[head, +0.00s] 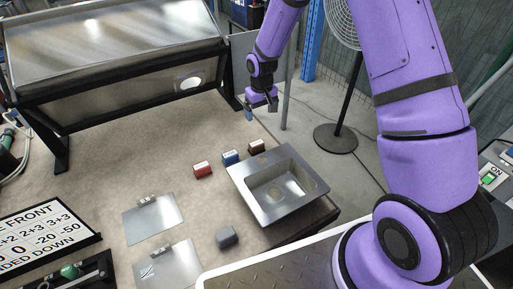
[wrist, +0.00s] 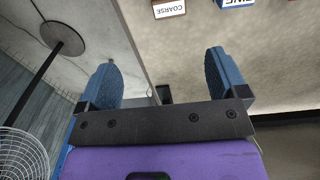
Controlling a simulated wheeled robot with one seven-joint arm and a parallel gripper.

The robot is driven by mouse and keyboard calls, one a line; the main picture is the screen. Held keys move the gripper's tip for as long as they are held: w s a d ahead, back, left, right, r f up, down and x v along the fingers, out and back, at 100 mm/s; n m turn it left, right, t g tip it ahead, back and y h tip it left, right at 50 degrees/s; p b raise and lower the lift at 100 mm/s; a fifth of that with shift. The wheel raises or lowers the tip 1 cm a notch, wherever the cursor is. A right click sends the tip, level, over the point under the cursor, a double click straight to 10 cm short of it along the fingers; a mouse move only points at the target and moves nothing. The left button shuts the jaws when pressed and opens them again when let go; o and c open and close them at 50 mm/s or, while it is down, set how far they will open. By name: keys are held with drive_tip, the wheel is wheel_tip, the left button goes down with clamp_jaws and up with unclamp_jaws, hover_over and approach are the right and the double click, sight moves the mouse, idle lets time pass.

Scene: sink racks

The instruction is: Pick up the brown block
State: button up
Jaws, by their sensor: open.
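The brown block (head: 257,146) stands on the table behind the metal sink, at the right end of a row with a blue block (head: 231,158) and a red block (head: 202,170). In the wrist view a brown-edged block labelled COARSE (wrist: 169,9) shows at the top edge, partly cut off, beside a blue block (wrist: 236,3). My gripper (head: 260,109) is open and empty, above the far table edge and beyond the brown block. In the wrist view its blue fingers (wrist: 160,62) are wide apart, with no block between them.
The metal sink (head: 240,190) sits close in front of the brown block. A grey block (head: 227,237) and metal plates (head: 153,220) lie nearer. A fan stand (head: 336,138) is beyond the table.

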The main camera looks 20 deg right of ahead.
sight(257, 143)
drive_tip(key=f, duration=0.5)
drive_tip(key=a+f, duration=0.1)
drive_tip(key=f, duration=0.5)
drive_tip(key=w+f, duration=0.1)
drive_tip(key=f, duration=0.5)
drive_tip(key=shift+a+f, duration=0.15)
drive_tip(key=shift+f, duration=0.05)
drive_tip(key=c, duration=1)
drive_tip(key=shift+r, duration=0.15)
wheel_tip(257, 143, up, 10)
drive_tip(key=shift+f, duration=0.1)
